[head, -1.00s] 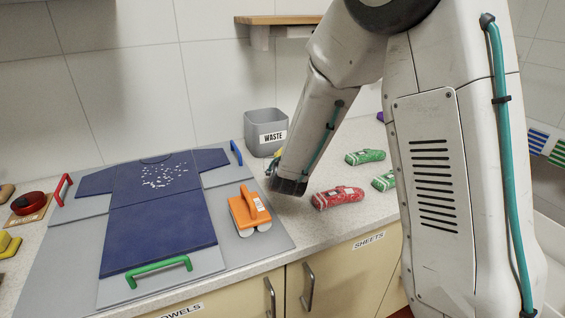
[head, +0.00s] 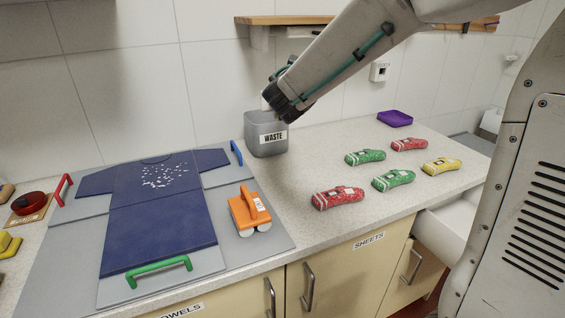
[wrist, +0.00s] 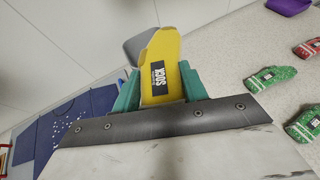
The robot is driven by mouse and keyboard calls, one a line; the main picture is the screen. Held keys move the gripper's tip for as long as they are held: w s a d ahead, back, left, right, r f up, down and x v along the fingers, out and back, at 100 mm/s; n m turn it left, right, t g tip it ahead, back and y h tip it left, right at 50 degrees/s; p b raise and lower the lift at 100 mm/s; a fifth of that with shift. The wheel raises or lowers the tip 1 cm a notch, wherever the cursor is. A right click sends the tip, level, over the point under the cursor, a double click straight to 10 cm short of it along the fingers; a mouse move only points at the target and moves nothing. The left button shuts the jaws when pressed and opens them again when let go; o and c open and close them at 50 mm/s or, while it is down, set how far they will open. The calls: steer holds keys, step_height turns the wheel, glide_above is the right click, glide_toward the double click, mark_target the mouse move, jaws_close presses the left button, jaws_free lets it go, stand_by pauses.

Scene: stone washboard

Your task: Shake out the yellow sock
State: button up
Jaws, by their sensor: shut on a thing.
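My gripper (wrist: 160,88) is shut on a yellow sock (wrist: 162,60), with its teal fingers on either side. The sock has a black and white SOCK label and extends beyond the fingertips in the wrist view. In the head view the end of my arm is raised over the front of the grey waste bin (head: 266,147), and the sock is almost wholly hidden there. The bin also shows behind the sock in the wrist view (wrist: 133,47).
Rolled red, green and yellow bundles (head: 441,166) lie on the counter right of the bin, with a purple dish (head: 395,118) behind. To the left, a blue shirt (head: 157,235) with white flecks lies on a grey folding board (head: 262,262), beside an orange tool (head: 249,211).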

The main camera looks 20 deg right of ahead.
step_height(320, 180, down, 18)
steer(key=shift+f, duration=0.15)
step_height(320, 180, up, 20)
steer(key=shift+r, duration=0.2)
step_height(320, 180, down, 21)
steer(key=shift+r, duration=0.35)
steer(key=shift+a, duration=0.15)
